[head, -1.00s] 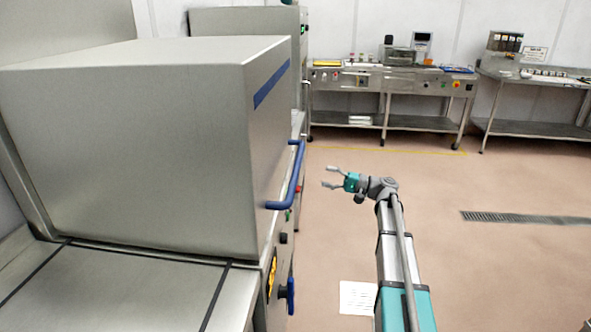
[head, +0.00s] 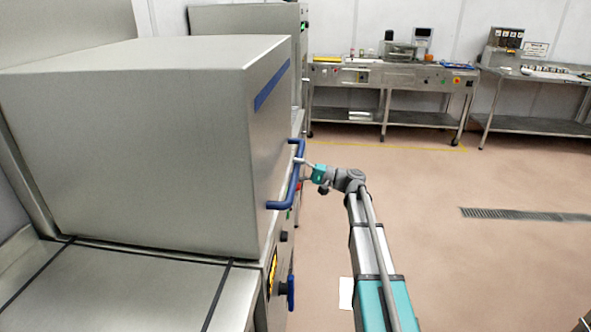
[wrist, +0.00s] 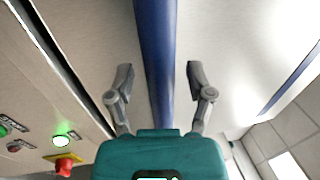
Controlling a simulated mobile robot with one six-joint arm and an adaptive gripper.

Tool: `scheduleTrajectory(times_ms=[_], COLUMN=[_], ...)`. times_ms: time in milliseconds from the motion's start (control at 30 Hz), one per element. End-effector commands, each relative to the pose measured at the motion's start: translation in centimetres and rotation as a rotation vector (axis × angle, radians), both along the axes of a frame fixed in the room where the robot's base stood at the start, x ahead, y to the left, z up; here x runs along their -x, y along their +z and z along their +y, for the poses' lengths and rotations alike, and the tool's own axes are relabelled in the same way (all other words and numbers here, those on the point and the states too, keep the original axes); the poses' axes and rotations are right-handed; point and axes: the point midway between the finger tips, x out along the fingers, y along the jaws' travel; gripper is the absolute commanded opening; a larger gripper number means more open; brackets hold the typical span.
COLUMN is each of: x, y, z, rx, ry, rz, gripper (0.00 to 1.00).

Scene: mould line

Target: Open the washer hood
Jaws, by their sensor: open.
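The washer hood (head: 130,150) is a large grey metal box on the left in the head view, down over the worktop. Its blue bar handle (head: 294,178) stands out from the right side face; in the wrist view the handle (wrist: 157,60) runs between my two fingers. My gripper (head: 302,162) is at the handle in the head view, and its fingertips (wrist: 158,75) are apart on either side of the bar in the wrist view. The fingers look clear of the bar, with a gap on each side.
A red button (wrist: 64,165) and a lit green button (wrist: 61,140) show in the wrist view. Steel benches (head: 390,75) stand along the back wall. The floor (head: 450,270) to the right is clear.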

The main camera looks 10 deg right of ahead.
Motion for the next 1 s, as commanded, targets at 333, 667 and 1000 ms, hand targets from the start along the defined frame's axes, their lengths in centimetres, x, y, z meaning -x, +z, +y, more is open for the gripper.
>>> scheduleTrajectory(times_ms=[333, 667, 1000], x=[0.01, 0.02, 0.0], y=[-0.01, -0.02, 0.65], z=[-0.05, -0.06, 0.2], rx=[0.0, 0.0, 0.0], ry=[0.0, 0.0, 0.003], rz=[0.0, 0.0, 0.0], gripper=[0.38, 0.0, 0.0])
